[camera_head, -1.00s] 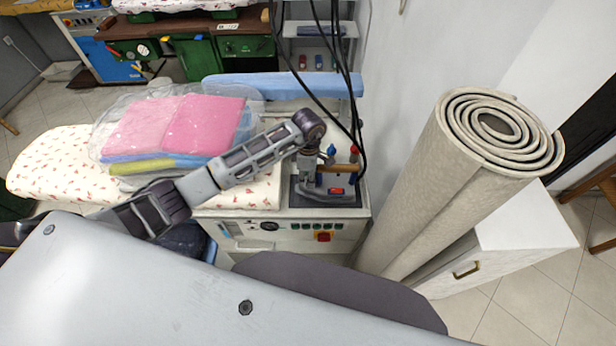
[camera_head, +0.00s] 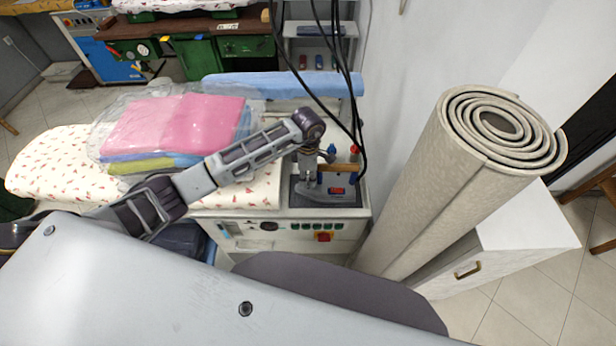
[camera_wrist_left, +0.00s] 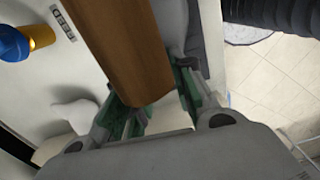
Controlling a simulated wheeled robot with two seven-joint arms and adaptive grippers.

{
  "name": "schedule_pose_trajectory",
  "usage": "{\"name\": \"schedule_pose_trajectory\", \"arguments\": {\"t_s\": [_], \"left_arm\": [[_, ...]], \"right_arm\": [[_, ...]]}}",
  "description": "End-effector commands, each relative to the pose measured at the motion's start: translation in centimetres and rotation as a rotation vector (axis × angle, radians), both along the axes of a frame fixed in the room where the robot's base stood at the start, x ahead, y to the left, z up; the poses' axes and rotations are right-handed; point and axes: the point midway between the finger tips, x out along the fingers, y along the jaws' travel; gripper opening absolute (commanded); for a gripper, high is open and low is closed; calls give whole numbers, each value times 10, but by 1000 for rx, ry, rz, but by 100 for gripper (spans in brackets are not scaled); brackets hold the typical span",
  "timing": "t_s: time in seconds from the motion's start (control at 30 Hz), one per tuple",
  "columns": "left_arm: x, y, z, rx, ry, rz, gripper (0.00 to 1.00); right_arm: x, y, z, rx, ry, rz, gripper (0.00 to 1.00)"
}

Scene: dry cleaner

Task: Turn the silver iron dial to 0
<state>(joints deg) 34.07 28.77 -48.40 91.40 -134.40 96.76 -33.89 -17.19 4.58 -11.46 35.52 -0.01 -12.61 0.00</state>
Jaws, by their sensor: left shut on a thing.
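The silver iron (camera_head: 345,180) stands on a dark rest (camera_head: 325,200) at the right end of the pressing station, with its wooden handle (camera_head: 338,167) upward. My left gripper (camera_head: 308,182) points down at the left end of the handle. In the left wrist view the wooden handle (camera_wrist_left: 130,50) runs down between the green-padded fingers of my left gripper (camera_wrist_left: 155,100). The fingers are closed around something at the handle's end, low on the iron. The handle hides most of that spot, so the dial and its setting cannot be read. My right gripper is out of view.
A bagged stack of folded cloths (camera_head: 170,125) lies on the patterned board (camera_head: 50,170) to the left. Black cables (camera_head: 345,80) hang behind the iron. Blue and red knobs stand just behind the handle. A rolled carpet (camera_head: 440,190) and the wall close off the right.

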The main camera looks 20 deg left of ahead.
Motion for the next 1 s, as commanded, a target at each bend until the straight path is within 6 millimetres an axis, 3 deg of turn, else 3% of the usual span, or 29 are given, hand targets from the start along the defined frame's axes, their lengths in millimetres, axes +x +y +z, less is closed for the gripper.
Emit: {"name": "schedule_pose_trajectory", "arguments": {"t_s": [0.1,0.13,0.3,0.73,1.0], "left_arm": [[0,0,1,0,-1,0,1],[0,0,1,0,-1,0,29],[0,0,0,0,0,-1,48],[1,0,4,0,-1,-1,48],[2,0,27,-1,-2,-2,48]], "right_arm": [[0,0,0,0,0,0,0],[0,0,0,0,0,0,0],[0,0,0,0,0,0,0],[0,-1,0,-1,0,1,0],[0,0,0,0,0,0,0]]}}
